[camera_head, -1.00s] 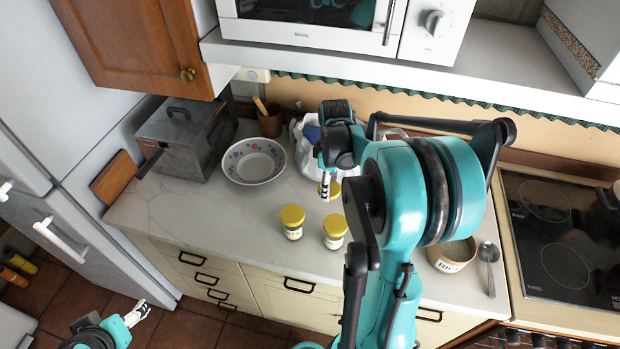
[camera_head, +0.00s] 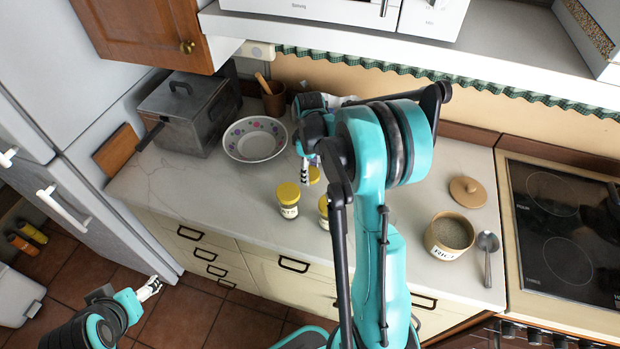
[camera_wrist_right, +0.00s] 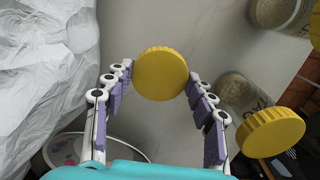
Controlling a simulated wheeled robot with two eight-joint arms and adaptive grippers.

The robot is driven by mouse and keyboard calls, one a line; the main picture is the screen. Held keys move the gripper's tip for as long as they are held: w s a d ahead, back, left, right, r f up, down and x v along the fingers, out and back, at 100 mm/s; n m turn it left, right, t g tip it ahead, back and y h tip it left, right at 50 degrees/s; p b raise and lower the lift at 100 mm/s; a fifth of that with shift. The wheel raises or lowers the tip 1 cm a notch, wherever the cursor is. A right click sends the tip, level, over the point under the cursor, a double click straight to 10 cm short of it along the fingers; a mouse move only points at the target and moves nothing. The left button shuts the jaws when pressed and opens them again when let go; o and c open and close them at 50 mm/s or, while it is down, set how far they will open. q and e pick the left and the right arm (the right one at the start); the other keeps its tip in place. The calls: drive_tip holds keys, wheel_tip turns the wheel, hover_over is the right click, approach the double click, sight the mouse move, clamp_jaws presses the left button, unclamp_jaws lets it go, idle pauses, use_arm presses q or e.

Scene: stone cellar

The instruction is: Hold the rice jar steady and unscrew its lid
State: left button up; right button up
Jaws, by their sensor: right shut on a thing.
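The rice jar (camera_head: 450,236), a tan round jar labelled RICE, stands upright and open on the counter at right, with grain-like contents showing. A round tan lid (camera_head: 468,191) with a knob lies on the counter behind it, apart from the jar. My right gripper (camera_head: 306,172) is well left of the rice jar. In the right wrist view its fingers (camera_wrist_right: 161,76) are shut on a yellow-lidded jar (camera_wrist_right: 160,73); my arm hides part of it in the head view. My left gripper (camera_head: 149,289) is low at left over the floor, away from the jars; its finger gap is unclear.
Two more yellow-lidded jars (camera_head: 288,200) stand near the held one, one partly behind my arm. A spoon (camera_head: 488,258) lies right of the rice jar, beside the stove (camera_head: 560,225). A patterned bowl (camera_head: 254,139) and metal box (camera_head: 188,112) stand at left.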

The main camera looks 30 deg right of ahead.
drive_tip(key=shift+f+b, duration=0.5)
drive_tip(key=shift+f, duration=1.3)
drive_tip(key=shift+s+f, duration=0.1)
drive_tip(key=o, duration=1.3)
